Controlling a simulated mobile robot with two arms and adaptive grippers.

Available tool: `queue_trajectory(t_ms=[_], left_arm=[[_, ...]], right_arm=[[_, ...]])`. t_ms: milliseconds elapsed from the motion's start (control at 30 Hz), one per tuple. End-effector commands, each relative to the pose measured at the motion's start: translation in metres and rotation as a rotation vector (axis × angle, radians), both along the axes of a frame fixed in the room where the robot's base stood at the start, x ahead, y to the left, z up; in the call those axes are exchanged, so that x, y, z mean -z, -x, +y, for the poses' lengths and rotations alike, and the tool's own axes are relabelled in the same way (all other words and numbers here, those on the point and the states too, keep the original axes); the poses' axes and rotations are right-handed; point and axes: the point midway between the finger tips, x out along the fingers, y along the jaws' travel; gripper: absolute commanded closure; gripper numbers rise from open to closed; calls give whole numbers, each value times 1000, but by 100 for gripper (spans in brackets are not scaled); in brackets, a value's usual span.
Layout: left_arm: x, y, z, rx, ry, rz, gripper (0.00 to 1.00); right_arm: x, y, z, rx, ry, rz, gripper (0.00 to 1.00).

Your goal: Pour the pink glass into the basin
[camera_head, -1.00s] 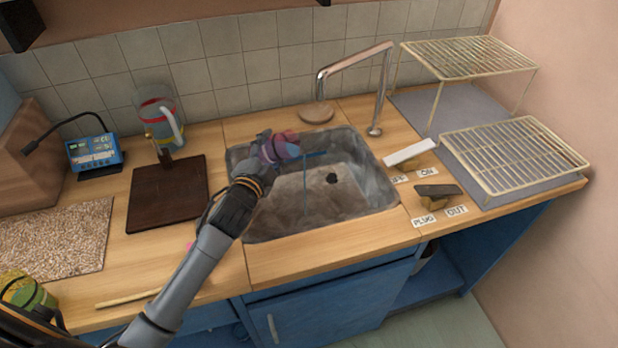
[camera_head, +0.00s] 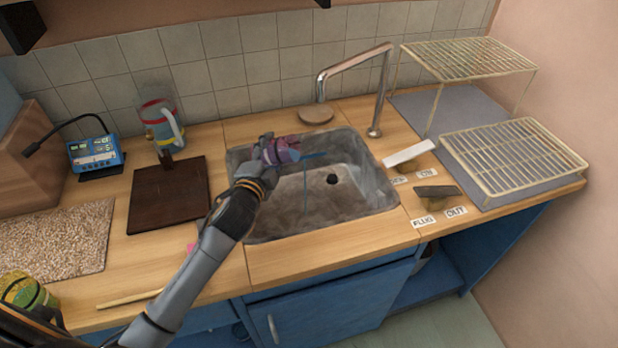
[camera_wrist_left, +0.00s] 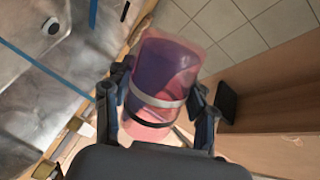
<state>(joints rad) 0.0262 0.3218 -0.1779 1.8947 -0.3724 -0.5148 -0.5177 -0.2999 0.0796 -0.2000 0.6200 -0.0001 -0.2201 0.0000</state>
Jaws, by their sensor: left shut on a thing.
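The pink glass (camera_head: 284,150) is in my left gripper (camera_head: 266,151), above the back left part of the basin (camera_head: 340,203). It looks tipped over, with its far end toward the right. In the left wrist view the fingers close on both sides of the see-through pink glass (camera_wrist_left: 168,72), around a pale band; dark purple shows inside. Thin blue lines (camera_head: 306,185) show by the glass and down over the basin; I cannot tell whether they are liquid. The grey basin has a dark drain hole (camera_head: 332,179). My right gripper is out of view.
A tap (camera_head: 355,62) arches behind the basin. Right of it are a white lever (camera_head: 409,153), a dark lever (camera_head: 438,191) and wire racks (camera_head: 512,158). Left are a brown board (camera_head: 168,196), a jug (camera_head: 160,125) and a blue device (camera_head: 95,152).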

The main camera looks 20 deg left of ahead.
Motion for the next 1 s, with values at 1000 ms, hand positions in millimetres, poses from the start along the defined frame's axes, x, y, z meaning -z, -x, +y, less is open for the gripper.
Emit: queue_trajectory(t_ms=[1000], left_arm=[[9, -1, -7, 1, -111, 9, 90]], right_arm=[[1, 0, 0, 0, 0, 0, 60]])
